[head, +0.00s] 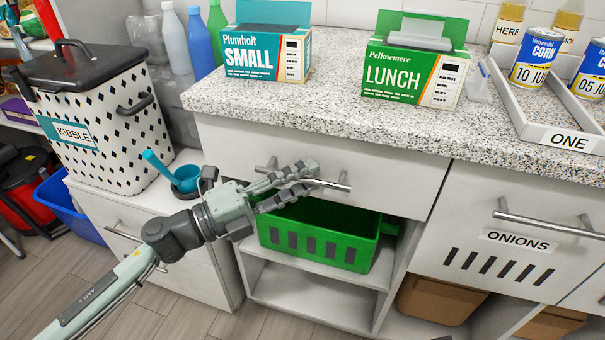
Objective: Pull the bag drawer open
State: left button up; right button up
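The wide white drawer (394,186) under the counter has its front flush with the cabinet and looks closed. No bag label shows on the part of it that I can see. Its metal bar handle (338,186) runs across the front, and its middle is hidden by my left gripper. My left gripper (312,178) is at this handle, its two fingers pointing right, one above and one below the bar. I cannot tell whether the fingers press on it. My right gripper is not in view.
A green crate (321,246) stands on the open shelf below the drawer. The ONIONS drawer (515,215) is to the right. A kibble bin (103,120) and a teal scoop (158,164) are at left. Boxes SMALL (263,55) and LUNCH (411,72) stand on the granite counter (335,100).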

pick_arm(q)
jog(key=shift+d, duration=0.1)
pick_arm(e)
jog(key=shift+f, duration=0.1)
pick_arm(q)
grip_shut()
dwell(0.5)
